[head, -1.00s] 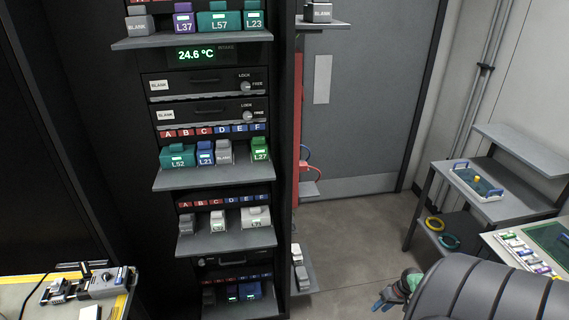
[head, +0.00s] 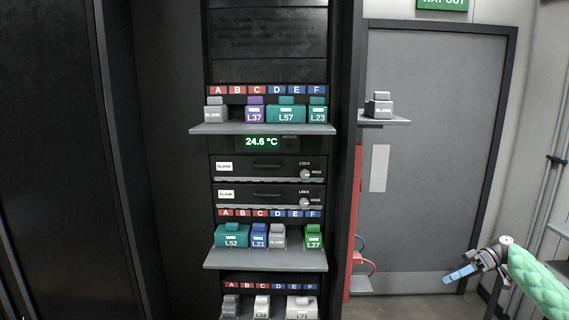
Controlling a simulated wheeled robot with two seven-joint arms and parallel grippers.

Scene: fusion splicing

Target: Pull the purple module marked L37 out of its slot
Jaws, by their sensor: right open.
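The purple module marked L37 (head: 255,111) sits in the top row of the rack, under the red C label, between an empty gap on its left and the wide teal module L57 (head: 286,111) on its right. My right gripper (head: 462,275) is at the lower right, in front of the grey door, open and empty, well away from the rack. My left gripper is not in view.
A grey blank module (head: 214,110) and teal L23 (head: 317,111) share the top shelf (head: 262,129). A lower shelf (head: 265,259) holds L52, L21, a grey blank and L27. A side shelf (head: 384,121) with a grey block juts out right of the rack.

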